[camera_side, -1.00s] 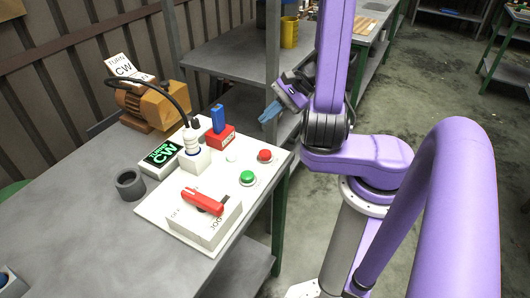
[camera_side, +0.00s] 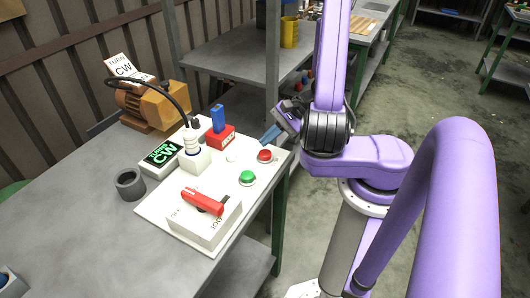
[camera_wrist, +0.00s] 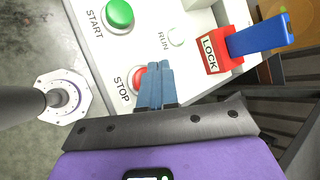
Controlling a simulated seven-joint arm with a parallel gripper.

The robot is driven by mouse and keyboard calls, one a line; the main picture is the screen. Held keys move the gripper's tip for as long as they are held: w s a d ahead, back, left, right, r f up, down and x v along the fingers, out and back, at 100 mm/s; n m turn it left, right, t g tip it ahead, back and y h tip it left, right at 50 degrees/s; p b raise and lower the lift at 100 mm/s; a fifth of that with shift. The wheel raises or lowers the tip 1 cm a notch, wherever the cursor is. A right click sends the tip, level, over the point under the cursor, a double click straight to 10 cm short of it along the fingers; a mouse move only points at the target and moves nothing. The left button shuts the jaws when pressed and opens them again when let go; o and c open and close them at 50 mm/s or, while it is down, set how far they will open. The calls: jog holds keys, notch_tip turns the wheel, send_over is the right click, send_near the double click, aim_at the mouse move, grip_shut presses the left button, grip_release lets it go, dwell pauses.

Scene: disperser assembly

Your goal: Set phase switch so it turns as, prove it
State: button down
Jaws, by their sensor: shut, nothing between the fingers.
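My gripper (camera_side: 271,133) is shut and empty, with its blue fingertips just above or beside the red STOP button (camera_side: 265,156). In the wrist view the fingertips (camera_wrist: 158,68) partly cover the STOP button (camera_wrist: 139,78); I cannot tell whether they touch it. The green START button (camera_side: 247,177) stands in front of it. A box with a red lever (camera_side: 203,202) is at the board's near end; its markings are hard to read. The RUN lamp (camera_wrist: 177,36) looks pale.
A red LOCK block (camera_wrist: 213,52) with a blue handle (camera_wrist: 260,36) stands near the STOP button. A dark ring (camera_side: 130,185) lies on the bench. The bench's left is mostly clear.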

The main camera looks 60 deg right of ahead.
aim_at(262, 153)
jog(key=shift+f, duration=0.6)
jog(key=shift+f, duration=0.15)
dwell(1.6)
jog(key=shift+f, duration=0.25)
jog(key=shift+f, duration=0.9)
dwell(1.1)
jog(key=shift+r, duration=1.35)
jog(key=shift+r, duration=2.5)
jog(key=shift+a, duration=0.1)
